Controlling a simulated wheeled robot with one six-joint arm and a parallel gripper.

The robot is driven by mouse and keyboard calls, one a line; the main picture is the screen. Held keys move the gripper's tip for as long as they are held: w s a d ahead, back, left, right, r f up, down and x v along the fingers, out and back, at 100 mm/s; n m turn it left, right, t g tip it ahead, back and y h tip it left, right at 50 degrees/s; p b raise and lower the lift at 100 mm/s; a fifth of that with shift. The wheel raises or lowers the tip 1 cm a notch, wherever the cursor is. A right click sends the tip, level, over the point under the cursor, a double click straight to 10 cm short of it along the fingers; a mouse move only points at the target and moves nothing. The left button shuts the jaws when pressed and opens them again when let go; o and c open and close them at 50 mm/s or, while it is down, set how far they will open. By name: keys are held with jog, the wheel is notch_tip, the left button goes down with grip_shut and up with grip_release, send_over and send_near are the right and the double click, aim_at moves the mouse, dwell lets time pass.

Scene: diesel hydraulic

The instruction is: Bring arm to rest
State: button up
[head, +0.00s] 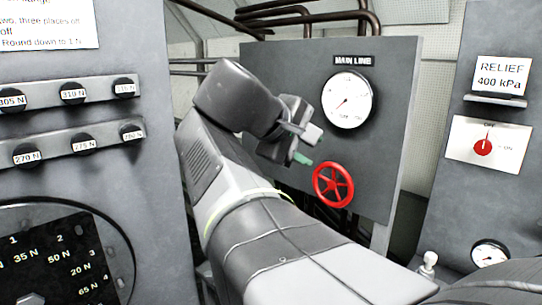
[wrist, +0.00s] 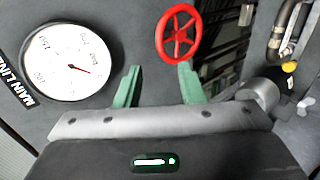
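My arm reaches forward across the middle of the head view, and my gripper (head: 306,160) is in front of the main line panel, left of the red handwheel. In the wrist view my gripper (wrist: 160,85) has its two green fingers spread wide with nothing between them. The red handwheel (head: 333,185) is apart from the fingers; in the wrist view the red wheel (wrist: 178,33) shows beyond them, above the right finger.
The main line panel (head: 290,75) carries a round white gauge (head: 347,100). On the right are a relief label (head: 501,75), a red dial (head: 483,147) and a small gauge (head: 490,254). On the left, labelled knobs (head: 73,93) sit on a grey panel above a round dark chart (head: 60,255).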

aim_at(334, 167)
jog(key=x, duration=1.1)
jog(key=shift+w+d+f, duration=0.1)
jog(key=shift+w, duration=0.05)
